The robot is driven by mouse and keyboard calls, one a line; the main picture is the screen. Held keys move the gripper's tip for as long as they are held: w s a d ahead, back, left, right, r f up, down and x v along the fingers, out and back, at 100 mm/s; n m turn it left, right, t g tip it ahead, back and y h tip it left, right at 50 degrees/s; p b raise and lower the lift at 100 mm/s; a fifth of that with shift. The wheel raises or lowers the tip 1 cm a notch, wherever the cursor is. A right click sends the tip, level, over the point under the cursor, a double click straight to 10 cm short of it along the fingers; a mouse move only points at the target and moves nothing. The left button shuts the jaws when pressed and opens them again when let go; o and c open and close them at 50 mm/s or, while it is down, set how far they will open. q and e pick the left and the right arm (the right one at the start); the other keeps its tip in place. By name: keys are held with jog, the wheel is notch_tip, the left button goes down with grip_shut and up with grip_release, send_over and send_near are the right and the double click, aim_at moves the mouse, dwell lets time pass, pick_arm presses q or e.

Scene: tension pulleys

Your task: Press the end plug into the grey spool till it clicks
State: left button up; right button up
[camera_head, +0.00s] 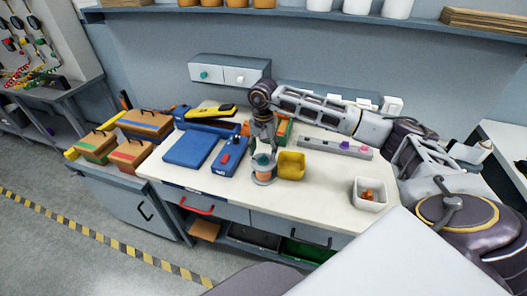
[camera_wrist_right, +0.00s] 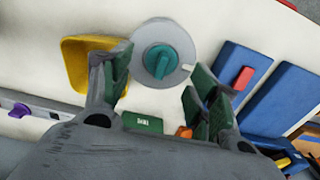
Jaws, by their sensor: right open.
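The grey spool (camera_head: 264,179) stands upright near the front edge of the white table. The teal end plug (camera_wrist_right: 160,61) sits at the centre of the spool's round top (camera_wrist_right: 175,79) in the right wrist view. How deep the plug sits cannot be told. My right gripper (camera_head: 264,148) points down above the spool. In the wrist view its two dark fingers are open, one on each side of the plug, with nothing between them gripped. My left gripper is not in view.
A yellow bin (camera_head: 291,166) stands close to the right of the spool. A blue block with a red part (camera_head: 230,157) and a blue board (camera_head: 190,149) lie to the left. A white bin (camera_head: 369,194) holds orange pieces.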

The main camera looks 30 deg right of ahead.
jog(key=shift+r, duration=0.65)
jog(key=shift+c, duration=0.3)
grip_shut()
dwell(1.1)
jog(key=shift+f+b, duration=0.8)
jog(key=shift+f, duration=0.35)
dwell(0.9)
jog(key=shift+s, duration=0.1)
dwell(0.4)
jog(key=shift+r+p, duration=1.7)
jog(key=shift+r, duration=1.85)
